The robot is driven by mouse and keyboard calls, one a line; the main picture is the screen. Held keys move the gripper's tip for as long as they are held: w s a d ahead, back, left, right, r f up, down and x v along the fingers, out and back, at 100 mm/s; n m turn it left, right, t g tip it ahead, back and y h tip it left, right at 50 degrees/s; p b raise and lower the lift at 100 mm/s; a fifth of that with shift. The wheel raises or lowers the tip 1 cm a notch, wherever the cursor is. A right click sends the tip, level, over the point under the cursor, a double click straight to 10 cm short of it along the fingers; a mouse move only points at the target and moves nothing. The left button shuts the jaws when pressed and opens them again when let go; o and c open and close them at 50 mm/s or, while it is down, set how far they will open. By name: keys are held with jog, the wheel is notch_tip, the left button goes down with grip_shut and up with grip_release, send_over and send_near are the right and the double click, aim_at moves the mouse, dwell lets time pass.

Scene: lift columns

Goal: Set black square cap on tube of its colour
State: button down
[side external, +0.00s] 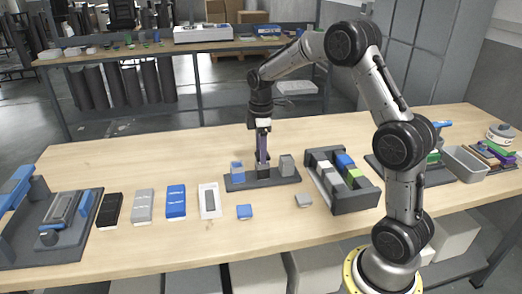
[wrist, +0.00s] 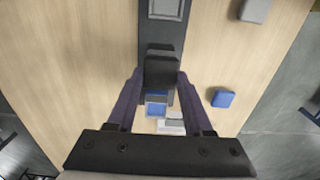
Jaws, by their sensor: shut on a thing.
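My gripper (side external: 262,160) points straight down over the middle of a dark base plate (side external: 282,181). In the wrist view its two purple fingers (wrist: 160,78) are shut on a black square cap (wrist: 162,70). A black tube (side external: 264,172) stands on the plate directly below the fingers. The cap is at or just above its top; I cannot tell whether they touch. A blue tube (side external: 238,172) stands to the left on the plate and a grey tube (side external: 287,165) to the right; the grey one also shows in the wrist view (wrist: 165,8).
A blue cap (side external: 244,211) and a grey cap (side external: 303,200) lie loose on the table in front. Black, grey, blue and white flat boxes (side external: 176,202) lie to the left. A dark tray of coloured blocks (side external: 356,200) stands to the right. The table behind the plate is clear.

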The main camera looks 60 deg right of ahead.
dwell(0.3)
jog(key=shift+c, duration=1.1)
grip_release()
jog(key=shift+o, duration=1.1)
jog(key=shift+r, duration=3.75)
